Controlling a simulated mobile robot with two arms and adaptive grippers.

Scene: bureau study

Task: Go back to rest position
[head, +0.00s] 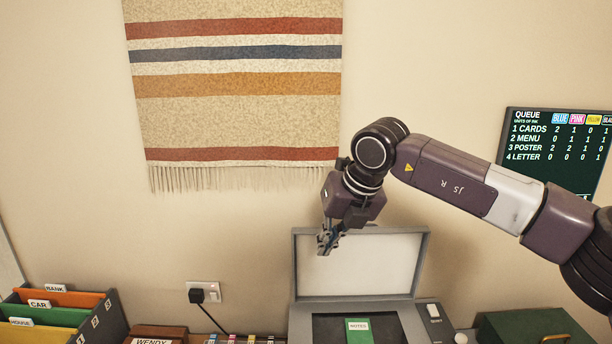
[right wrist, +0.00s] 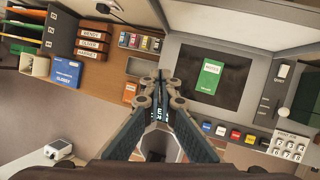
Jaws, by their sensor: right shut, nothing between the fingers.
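My right arm comes in from the right in the head view. Its right gripper (head: 327,243) is in the air in front of the raised lid of a grey scanner, pointing down. In the right wrist view the two fingers of the right gripper (right wrist: 158,84) are closed together with nothing between them. A green booklet labelled NOTES (head: 358,330) lies on the dark scanner glass below, apart from the gripper; it also shows in the right wrist view (right wrist: 209,76). My left gripper is in neither view.
The scanner lid (head: 362,265) stands open behind the gripper. A file sorter (head: 105,318) is at the lower left, a green box (head: 535,328) at the lower right. A queue screen (head: 556,155) and a striped hanging (head: 235,115) are on the wall. Coloured buttons (right wrist: 221,130) line the scanner's front.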

